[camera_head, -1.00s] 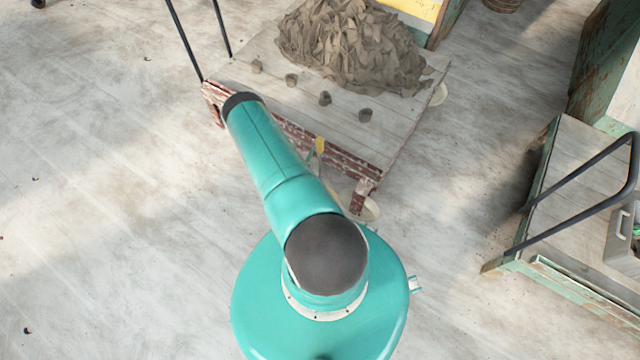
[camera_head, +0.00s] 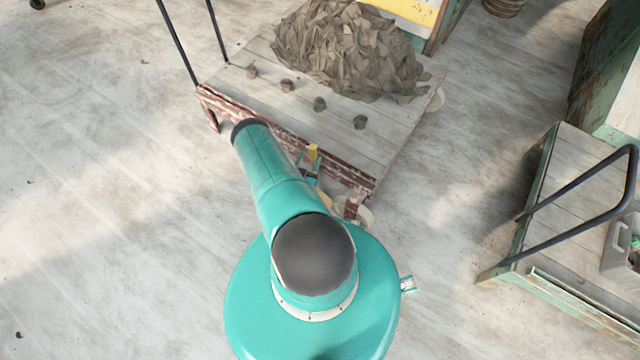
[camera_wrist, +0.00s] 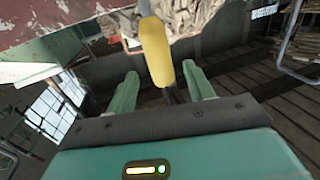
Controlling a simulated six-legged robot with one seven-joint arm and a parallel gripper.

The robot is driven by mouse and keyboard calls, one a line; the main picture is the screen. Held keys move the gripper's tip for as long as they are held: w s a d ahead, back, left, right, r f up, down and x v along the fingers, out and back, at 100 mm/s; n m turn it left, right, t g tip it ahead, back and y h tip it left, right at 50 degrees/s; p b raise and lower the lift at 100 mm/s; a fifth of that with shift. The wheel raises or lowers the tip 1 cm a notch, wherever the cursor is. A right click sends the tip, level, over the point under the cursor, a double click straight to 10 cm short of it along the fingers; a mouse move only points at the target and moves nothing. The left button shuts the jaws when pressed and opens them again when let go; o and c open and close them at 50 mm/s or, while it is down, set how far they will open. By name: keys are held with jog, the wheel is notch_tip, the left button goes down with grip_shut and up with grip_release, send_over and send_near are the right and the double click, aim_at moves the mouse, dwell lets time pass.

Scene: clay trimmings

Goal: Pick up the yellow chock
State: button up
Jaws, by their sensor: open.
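The yellow chock (camera_head: 313,152) shows small at the near edge of the red-sided cart (camera_head: 330,166) in the head view, just right of my arm. In the wrist view the chock (camera_wrist: 156,52) is a long, rounded yellow piece, seen close up. My gripper (camera_wrist: 160,76) is open, with one green finger on each side of the line to the chock. The chock's lower end shows between the fingertips, and neither finger visibly touches it. In the head view my arm hides most of the gripper; a little teal shows beside the chock.
A black cart handle (camera_head: 178,42) rises at the left. Another cart (camera_head: 560,190) stands right. Floor (camera_head: 90,180) at left is clear.

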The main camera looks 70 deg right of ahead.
aim_at(315, 146)
jog(key=d, duration=0.6)
jog(key=shift+w+d, duration=0.35)
jog(key=shift+w, duration=0.05)
jog(key=shift+c, duration=0.4)
grip_shut()
jog(key=shift+r, duration=0.1)
